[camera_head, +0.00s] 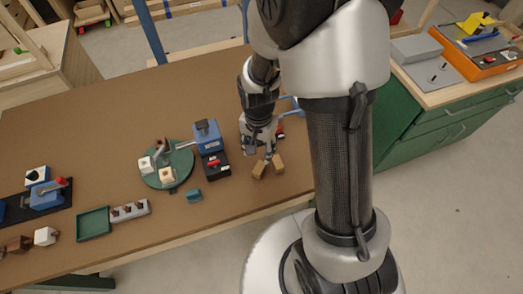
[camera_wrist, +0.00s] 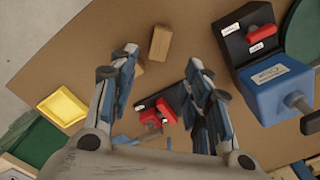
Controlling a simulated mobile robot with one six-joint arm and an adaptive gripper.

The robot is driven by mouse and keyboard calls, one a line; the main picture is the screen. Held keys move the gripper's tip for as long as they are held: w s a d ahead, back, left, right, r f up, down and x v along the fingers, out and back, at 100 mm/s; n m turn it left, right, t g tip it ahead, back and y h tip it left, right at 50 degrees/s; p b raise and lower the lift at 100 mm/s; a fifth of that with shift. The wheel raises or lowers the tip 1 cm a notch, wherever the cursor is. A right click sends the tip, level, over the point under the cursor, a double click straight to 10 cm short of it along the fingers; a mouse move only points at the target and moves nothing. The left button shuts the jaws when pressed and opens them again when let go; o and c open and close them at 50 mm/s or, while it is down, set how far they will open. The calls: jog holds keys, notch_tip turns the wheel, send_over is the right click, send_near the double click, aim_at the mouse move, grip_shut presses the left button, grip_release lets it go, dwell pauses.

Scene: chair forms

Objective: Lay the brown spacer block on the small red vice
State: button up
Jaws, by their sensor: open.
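Two small brown wooden blocks lie near the front edge of the table in the head view, a left one (camera_head: 260,169) and a right one (camera_head: 277,164). I cannot tell by look which is the spacer block. In the wrist view one block (camera_wrist: 160,43) shows beyond the fingertips, and another is partly hidden behind the left finger. The small red vice (camera_wrist: 166,110), red on a black base, shows between my fingers in the wrist view; in the head view it is mostly hidden behind my gripper. My gripper (camera_head: 262,152) is open and empty, above the table just behind the blocks.
A blue and black device (camera_head: 208,142) with a red part stands close left of my gripper. Beyond it are a round green plate (camera_head: 180,178), a teal block (camera_head: 194,195) and a green tray (camera_head: 93,222). A yellow tray (camera_wrist: 62,107) shows in the wrist view.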

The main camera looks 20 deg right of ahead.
jog(key=s+r+n+t, duration=0.2)
jog(key=s+r+n, duration=0.2)
jog(key=s+r, duration=0.3)
jog(key=s+r+n+t, duration=0.2)
jog(key=s+r+n, duration=0.3)
jog(key=r, duration=1.3)
jog(key=s, duration=0.3)
jog(key=shift+r+t, duration=0.2)
jog(key=shift+t, duration=0.1)
jog(key=shift+o, duration=0.5)
